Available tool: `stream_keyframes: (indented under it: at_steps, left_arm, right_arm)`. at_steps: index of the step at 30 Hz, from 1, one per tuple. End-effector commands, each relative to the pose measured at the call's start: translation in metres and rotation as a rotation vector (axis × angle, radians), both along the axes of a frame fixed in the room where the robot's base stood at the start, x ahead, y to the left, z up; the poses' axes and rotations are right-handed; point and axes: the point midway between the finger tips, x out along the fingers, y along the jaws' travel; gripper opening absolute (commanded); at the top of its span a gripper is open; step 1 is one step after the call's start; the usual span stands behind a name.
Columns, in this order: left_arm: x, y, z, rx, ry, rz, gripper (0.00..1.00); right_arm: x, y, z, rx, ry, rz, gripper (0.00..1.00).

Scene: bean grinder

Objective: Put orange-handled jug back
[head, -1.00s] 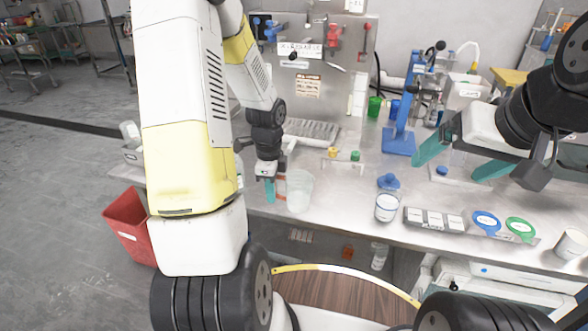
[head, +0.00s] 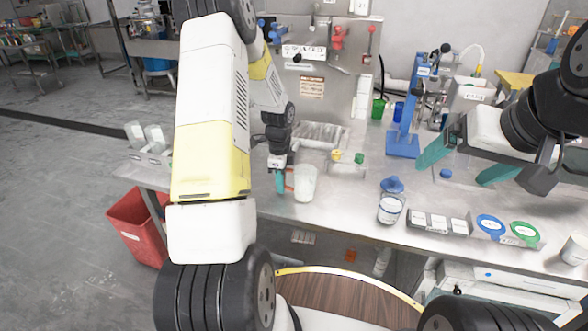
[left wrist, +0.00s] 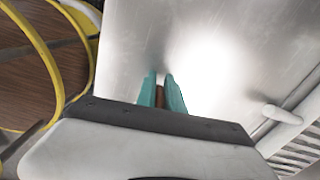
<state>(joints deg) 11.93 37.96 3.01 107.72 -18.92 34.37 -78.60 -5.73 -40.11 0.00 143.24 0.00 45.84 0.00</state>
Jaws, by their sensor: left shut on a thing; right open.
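A translucent whitish jug (head: 305,183) is near the front edge of the steel counter in the head view, left of the middle. My left gripper (head: 281,182) points down at its left side, its teal fingers shut on the orange-brown handle. Between the fingers in the left wrist view (left wrist: 161,97) shows a narrow brown-orange piece, the handle; I cannot make out the jug body there. Whether the jug touches the counter or hangs just above it is unclear. My right gripper (head: 458,160) is open and empty over the right of the counter.
Two pale containers (head: 145,134) stand in a rack at the counter's left end. A blue-lidded jar (head: 391,208), a labelled tray (head: 438,222), blue (head: 490,225) and green (head: 524,232) ring-handled items line the front. A blue press (head: 403,142) stands behind. A red bin (head: 136,228) is lower left.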

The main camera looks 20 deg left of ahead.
Motion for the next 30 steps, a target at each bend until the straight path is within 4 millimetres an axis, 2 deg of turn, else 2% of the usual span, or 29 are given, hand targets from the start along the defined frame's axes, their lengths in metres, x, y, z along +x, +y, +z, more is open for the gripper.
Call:
stream_keyframes:
  at_steps: [8,9,12,23,26,30]
  left_arm:
    - [0.000,0.000,-0.001,0.000,-0.001,0.000,0.00]
    - [0.000,0.000,-0.002,0.000,-0.001,0.000,0.16]
    - [0.000,0.000,-0.001,0.000,-0.001,0.000,0.34]
    - [0.000,0.000,0.002,0.000,-0.002,0.001,0.34]
    - [0.001,0.000,0.013,0.000,-0.004,0.001,0.34]
    - [0.001,0.001,0.040,0.002,-0.006,0.001,0.34]
  right_arm:
    - [0.000,0.000,0.000,0.000,0.000,0.000,0.91]
    - [0.000,0.000,0.000,0.000,0.000,0.000,0.91]
    - [0.000,0.000,0.000,0.000,0.000,0.000,0.91]
    - [0.000,0.000,0.000,0.000,0.000,0.000,0.91]
    - [0.000,0.000,0.000,0.000,0.000,0.000,0.91]
    - [0.000,0.000,0.000,0.000,0.000,0.000,0.91]
